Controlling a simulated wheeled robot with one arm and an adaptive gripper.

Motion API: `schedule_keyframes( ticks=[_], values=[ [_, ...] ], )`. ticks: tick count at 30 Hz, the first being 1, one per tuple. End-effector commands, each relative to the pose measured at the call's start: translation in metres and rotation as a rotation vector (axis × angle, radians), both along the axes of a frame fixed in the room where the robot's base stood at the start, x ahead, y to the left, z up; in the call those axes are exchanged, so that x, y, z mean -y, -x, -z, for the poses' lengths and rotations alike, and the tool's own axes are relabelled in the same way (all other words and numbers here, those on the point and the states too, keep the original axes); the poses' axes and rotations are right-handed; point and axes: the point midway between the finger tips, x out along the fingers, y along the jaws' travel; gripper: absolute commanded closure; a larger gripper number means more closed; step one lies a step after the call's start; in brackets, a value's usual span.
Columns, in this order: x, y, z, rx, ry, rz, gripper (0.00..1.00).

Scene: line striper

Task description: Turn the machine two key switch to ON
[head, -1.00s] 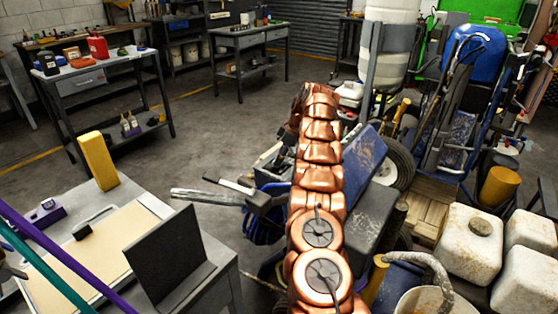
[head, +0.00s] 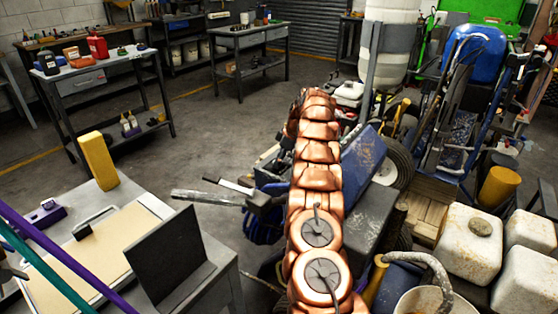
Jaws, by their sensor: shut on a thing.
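A line striper with blue parts (head: 362,155) stands in the middle of the head view, largely covered by my copper arm. Its dark box-like part shows right of the arm, and its grey handle bar (head: 210,197) sticks out to the left. My arm reaches forward over this machine, and its far end bends down behind its own links. My gripper is hidden there, so its fingers and what they touch cannot be seen. No key switch can be made out, and its position cannot be told.
A grey table (head: 212,287) with a dark upright panel and a yellow block (head: 99,160) stands at the lower left. White jugs (head: 462,243), a bucket and a hose crowd the right. A blue-tanked machine (head: 480,55) stands farther back. Open floor lies at the left centre.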

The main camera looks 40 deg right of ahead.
Motion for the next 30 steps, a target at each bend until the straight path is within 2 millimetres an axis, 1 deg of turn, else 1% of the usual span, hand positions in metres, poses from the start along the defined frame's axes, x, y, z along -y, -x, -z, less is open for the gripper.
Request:
schedule_keyframes(
  ticks=[1,5,11,17,23,30],
  values=[
    [-0.0003,0.0002,0.0003,-0.001,-0.001,-0.001,0.86],
    [-0.0004,0.0003,0.0003,-0.001,-0.001,-0.001,1.0],
    [-0.0007,0.0004,0.0006,-0.001,-0.002,0.008,1.0],
    [-0.0012,0.0002,0.0005,0.002,-0.001,0.053,1.0],
    [-0.0031,0.0004,0.0017,0.002,-0.001,0.149,1.0],
    [-0.0048,0.0014,0.0007,0.001,-0.002,0.321,1.0]
  ],
)
